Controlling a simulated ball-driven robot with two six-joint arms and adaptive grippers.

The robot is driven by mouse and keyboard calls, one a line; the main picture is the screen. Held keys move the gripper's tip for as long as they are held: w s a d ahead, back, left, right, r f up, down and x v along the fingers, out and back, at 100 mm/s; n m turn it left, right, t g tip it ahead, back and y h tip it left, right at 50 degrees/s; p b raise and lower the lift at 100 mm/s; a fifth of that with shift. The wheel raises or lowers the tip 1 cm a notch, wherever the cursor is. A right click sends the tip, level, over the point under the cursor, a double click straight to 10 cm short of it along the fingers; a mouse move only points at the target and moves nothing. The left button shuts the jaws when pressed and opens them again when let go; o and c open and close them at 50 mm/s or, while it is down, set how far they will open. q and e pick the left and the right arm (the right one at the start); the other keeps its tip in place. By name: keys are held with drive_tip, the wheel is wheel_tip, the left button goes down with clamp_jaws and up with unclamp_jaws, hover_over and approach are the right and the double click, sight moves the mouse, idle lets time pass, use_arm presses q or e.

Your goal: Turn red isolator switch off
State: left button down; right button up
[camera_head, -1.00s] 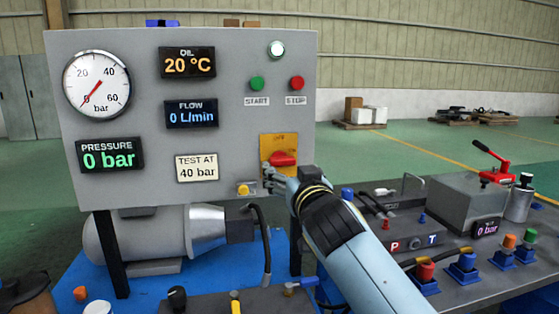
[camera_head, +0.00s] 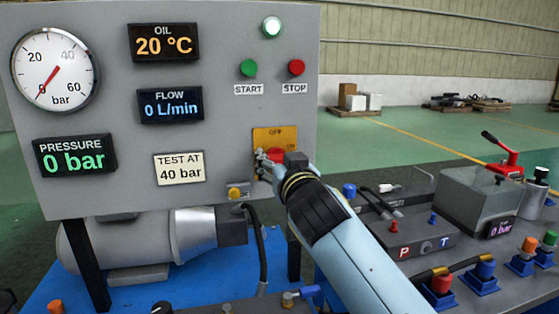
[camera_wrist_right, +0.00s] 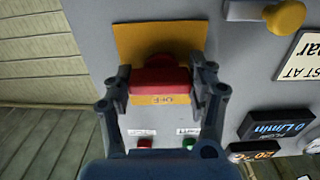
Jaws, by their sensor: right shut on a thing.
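The red isolator switch (camera_head: 276,154) sits on a yellow plate (camera_head: 262,135) on the grey panel. The plate reads "OFF" at its top and a second, small label at its right. My right gripper (camera_head: 266,163) is at the switch, shut on its red handle. In the right wrist view the red handle (camera_wrist_right: 160,80) lies between the two fingertips, crosswise in the picture, with the "OFF" label just below it. The gripper and wrist partly hide the switch in the head view. My left gripper is not in view.
Green start (camera_head: 249,68) and red stop (camera_head: 296,67) buttons sit above the switch; a yellow knob (camera_head: 236,191) is lower left. A round lamp (camera_head: 272,27) glows at the top. A bench with hose fittings (camera_head: 440,283) stands at right. The pressure display (camera_head: 75,157) reads 0 bar.

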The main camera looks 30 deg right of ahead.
drive_tip(key=c, duration=0.4)
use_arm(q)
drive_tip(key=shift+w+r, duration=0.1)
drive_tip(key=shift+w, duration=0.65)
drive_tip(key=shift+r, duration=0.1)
use_arm(e)
drive_tip(key=shift+n, duration=0.3)
drive_tip(key=n+p, duration=0.1)
drive_tip(key=n, duration=0.2)
drive_tip(key=shift+r+n+p, duration=0.15)
drive_tip(key=shift+n+p, duration=0.15)
drive_tip(key=n+p, duration=0.1)
drive_tip(key=n, duration=0.3)
drive_tip(key=shift+n, duration=0.3)
drive_tip(key=n+p, duration=0.2)
drive_tip(key=n, duration=0.2)
drive_tip(key=shift+n, duration=0.3)
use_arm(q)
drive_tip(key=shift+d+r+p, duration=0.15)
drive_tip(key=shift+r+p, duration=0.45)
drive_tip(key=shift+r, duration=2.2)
use_arm(e)
drive_tip(key=shift+n, duration=2.2)
